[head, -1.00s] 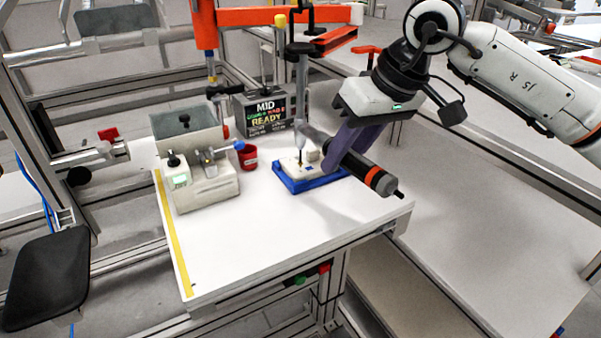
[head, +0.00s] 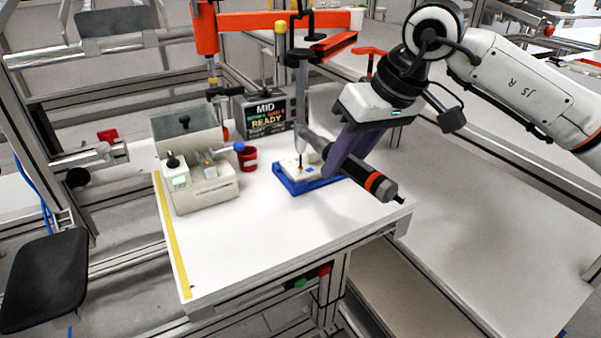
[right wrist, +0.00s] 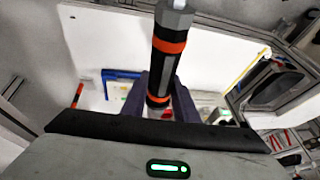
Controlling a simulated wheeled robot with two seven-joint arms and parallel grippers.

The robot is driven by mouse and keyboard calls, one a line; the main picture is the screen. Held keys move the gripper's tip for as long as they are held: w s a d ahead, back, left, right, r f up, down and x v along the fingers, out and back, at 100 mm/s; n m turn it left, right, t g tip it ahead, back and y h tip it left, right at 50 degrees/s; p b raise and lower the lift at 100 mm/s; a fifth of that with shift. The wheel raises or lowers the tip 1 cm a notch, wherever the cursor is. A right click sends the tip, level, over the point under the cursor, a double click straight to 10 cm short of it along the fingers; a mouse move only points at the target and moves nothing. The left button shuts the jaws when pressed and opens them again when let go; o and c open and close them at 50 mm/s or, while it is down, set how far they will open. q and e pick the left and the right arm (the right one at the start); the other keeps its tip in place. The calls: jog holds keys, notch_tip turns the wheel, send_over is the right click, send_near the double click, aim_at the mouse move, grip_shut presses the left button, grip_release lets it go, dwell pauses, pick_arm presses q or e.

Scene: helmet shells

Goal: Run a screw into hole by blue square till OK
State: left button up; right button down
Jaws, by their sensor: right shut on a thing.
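A pale workpiece (head: 288,166) sits in a blue tray (head: 294,190) on the white table. A small blue mark (head: 309,169) shows on its top. My right gripper (head: 352,152), with dark purple fingers, is shut on the screwdriver (head: 372,181), whose black body has orange rings. The screwdriver also shows between the fingers in the right wrist view (right wrist: 166,60). A screw at the tip is too small to make out. The display (head: 265,112) reads MID and READY. My left gripper is out of view.
A grey screw feeder box (head: 205,185) and a red cup (head: 248,160) stand left of the tray. An orange support arm (head: 270,20) hangs above. Yellow tape (head: 172,240) runs along the left edge. The table's front is clear.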

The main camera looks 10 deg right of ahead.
jog(key=shift+s+f+b, duration=0.1)
jog(key=shift+f+b, duration=0.55)
jog(key=shift+f, duration=0.5)
dwell(1.0)
jog(key=shift+r, duration=0.15)
dwell(0.5)
jog(key=shift+r+p, duration=2.35)
jog(key=shift+r, duration=0.75)
